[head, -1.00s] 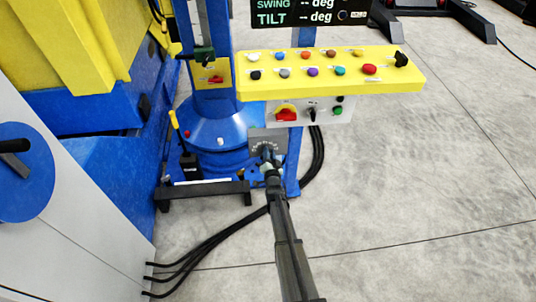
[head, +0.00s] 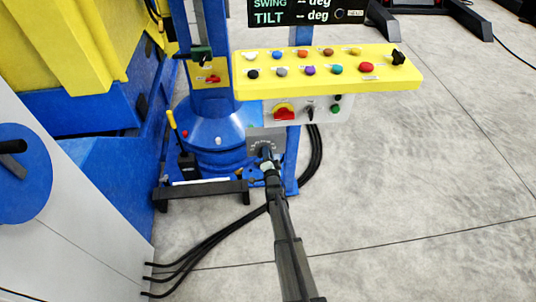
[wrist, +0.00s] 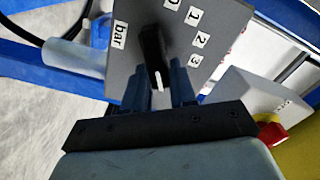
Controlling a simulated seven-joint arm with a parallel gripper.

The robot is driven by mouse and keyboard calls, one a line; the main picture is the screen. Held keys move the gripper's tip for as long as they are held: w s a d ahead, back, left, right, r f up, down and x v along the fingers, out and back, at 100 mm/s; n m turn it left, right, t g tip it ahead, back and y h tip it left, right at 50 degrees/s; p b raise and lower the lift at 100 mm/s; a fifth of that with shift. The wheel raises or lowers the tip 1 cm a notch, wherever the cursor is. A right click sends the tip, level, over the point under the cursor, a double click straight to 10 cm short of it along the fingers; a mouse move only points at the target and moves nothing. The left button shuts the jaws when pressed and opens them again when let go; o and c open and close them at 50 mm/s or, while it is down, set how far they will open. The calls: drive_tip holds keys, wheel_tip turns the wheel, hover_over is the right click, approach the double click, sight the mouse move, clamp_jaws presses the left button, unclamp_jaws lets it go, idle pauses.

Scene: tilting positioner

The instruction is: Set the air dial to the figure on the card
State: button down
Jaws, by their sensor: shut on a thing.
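The air dial is a black knob (wrist: 152,55) on a grey plate (wrist: 222,20) in the wrist view. The plate carries the label "bar" and the figures 0, 1, 2 and 3; any further figures are hidden by my gripper. The knob's white mark is at its lower end, beyond the 3 and towards my gripper. My gripper (wrist: 157,88) is shut on the knob, one finger on each side. In the head view my gripper (head: 269,166) is at the grey dial plate (head: 266,136), low on the blue column. I cannot make out a card with a figure.
A yellow control panel (head: 330,85) with several coloured buttons overhangs the dial on the upper right. A grey box with a red and yellow switch (head: 284,111) is below it. Black cables (head: 215,240) run along the floor. Open floor (head: 420,180) lies to the right.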

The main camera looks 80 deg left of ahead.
drive_tip(key=c, duration=1)
unclamp_jaws()
drive_tip(key=shift+d, duration=0.1)
drive_tip(key=d, duration=1.3)
drive_tip(key=shift+d, duration=0.3)
drive_tip(key=shift+n, duration=0.3)
